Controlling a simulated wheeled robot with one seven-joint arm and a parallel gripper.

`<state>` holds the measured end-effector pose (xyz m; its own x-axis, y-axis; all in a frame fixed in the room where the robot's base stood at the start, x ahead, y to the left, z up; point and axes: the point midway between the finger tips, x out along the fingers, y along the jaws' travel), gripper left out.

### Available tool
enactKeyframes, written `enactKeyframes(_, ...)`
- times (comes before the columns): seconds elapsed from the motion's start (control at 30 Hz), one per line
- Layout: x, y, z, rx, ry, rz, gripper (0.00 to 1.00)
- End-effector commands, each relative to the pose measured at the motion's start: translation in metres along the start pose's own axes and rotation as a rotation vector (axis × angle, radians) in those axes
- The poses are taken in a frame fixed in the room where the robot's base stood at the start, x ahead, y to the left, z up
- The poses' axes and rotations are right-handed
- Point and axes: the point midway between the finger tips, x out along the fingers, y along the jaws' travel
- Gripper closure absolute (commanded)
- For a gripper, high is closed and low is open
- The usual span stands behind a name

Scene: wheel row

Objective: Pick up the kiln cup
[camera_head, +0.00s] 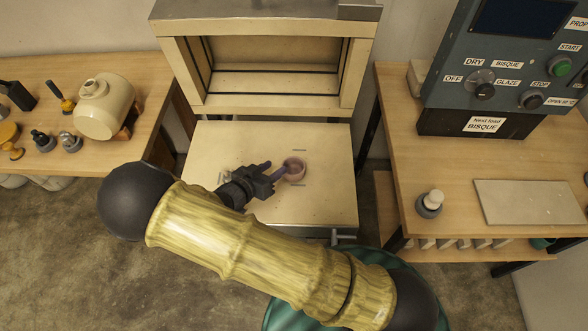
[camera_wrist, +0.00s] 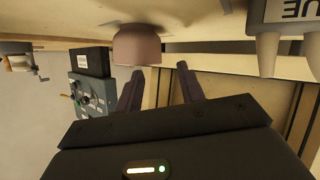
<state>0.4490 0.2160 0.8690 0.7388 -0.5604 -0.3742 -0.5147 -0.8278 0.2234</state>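The kiln cup (camera_head: 295,164) is a small pinkish-brown round cup standing on the pale board in front of the kiln. My gripper (camera_head: 277,167) is low over the board, just left of the cup, with its fingers apart. One dark finger overlaps the cup's near-left side in the head view; I cannot tell whether it touches. The wrist picture is upside down; the cup (camera_wrist: 137,45) shows there beyond the fingertips, lined up with the left finger rather than between them. The gap between my fingers (camera_wrist: 160,69) is empty.
The open kiln (camera_head: 272,84) stands behind the board (camera_head: 325,205). A pale labelled piece with cone shapes (camera_wrist: 265,45) is at the right in the wrist view. A workbench (camera_head: 150,75) holds a cream pot (camera_head: 105,106); the right bench has a control panel (camera_head: 510,60).

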Motion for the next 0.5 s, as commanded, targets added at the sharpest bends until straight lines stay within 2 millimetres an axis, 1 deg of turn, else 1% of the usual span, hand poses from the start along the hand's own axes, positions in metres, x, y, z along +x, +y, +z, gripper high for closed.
enactKeyframes(0.17, 0.023, 0.006, -0.001, -0.005, 0.004, 0.003, 0.61)
enactKeyframes(0.3, 0.041, 0.005, 0.000, -0.003, 0.003, 0.003, 0.61)
enactKeyframes(0.4, 0.045, 0.005, 0.000, 0.000, 0.002, 0.001, 0.61)
enactKeyframes(0.5, 0.045, 0.005, 0.001, 0.000, 0.001, 0.001, 0.61)
